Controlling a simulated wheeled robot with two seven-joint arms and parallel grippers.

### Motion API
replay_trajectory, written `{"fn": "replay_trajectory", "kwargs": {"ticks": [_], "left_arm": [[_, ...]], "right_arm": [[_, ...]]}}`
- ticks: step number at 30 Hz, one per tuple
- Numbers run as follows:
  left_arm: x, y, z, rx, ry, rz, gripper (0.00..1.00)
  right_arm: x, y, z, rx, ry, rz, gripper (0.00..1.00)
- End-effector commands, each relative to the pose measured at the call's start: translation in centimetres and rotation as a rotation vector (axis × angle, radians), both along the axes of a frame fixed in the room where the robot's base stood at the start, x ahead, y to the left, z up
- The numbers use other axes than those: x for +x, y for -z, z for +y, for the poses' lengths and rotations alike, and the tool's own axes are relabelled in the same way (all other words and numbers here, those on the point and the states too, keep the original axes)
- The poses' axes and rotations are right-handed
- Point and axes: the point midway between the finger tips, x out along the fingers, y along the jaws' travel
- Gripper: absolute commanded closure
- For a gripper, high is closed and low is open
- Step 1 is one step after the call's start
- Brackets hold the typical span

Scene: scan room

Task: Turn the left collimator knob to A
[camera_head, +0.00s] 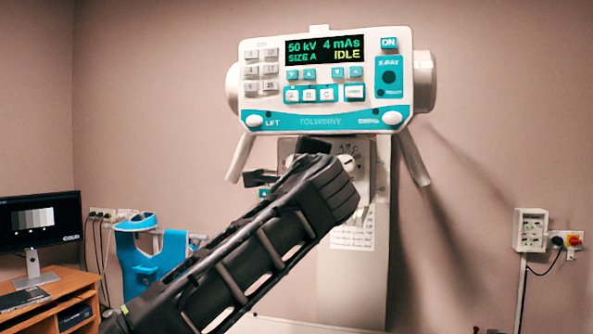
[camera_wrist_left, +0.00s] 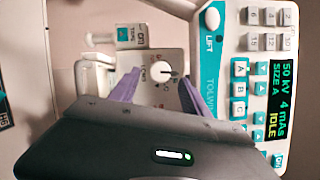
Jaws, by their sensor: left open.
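The left collimator knob (camera_wrist_left: 163,72) is a white round knob on a pale plate with printed marks. It shows in the left wrist view, which is turned sideways. My left gripper (camera_wrist_left: 159,76) is open, with one purple finger on each side of the knob; I cannot tell whether they touch it. A dark pointer mark shows on the knob, but its exact setting is too small to read. In the head view my left arm and gripper (camera_head: 312,148) cover the left knob. Another white knob (camera_head: 347,162) shows just right of the gripper.
The control panel (camera_head: 325,121) above reads "SIZE A" and "IDLE". A side handle (camera_head: 411,160) hangs at its right. A desk with a monitor (camera_head: 40,222) and a blue stand (camera_head: 150,255) are at the left. A wall socket box (camera_head: 530,228) is at the right.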

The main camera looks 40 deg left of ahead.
Motion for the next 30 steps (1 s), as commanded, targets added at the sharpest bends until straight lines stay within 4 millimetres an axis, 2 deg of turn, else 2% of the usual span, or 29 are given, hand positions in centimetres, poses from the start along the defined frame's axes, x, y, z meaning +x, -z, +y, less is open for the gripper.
{"fn": "replay_trajectory", "kwargs": {"ticks": [3, 9, 26, 30], "left_arm": [[-1.6, 0.3, -1.4, 0.0, 0.002, 0.0, 0.45], [-3.0, 0.3, -2.7, 0.001, 0.0, 0.001, 0.45], [-3.1, 0.2, -2.7, 0.0, 0.0, 0.001, 0.45], [-3.1, -0.9, -2.7, 0.001, 0.0, 0.001, 0.45]], "right_arm": [[0.0, 0.8, 0.0, 0.0, 0.0, -0.001, 0.64], [0.0, 1.1, 0.0, 0.0, 0.0, -0.001, 0.64], [0.0, 1.0, 0.0, 0.0, 0.0, -0.001, 0.64], [0.0, -0.1, 0.0, -0.001, 0.001, 0.001, 0.64]]}}
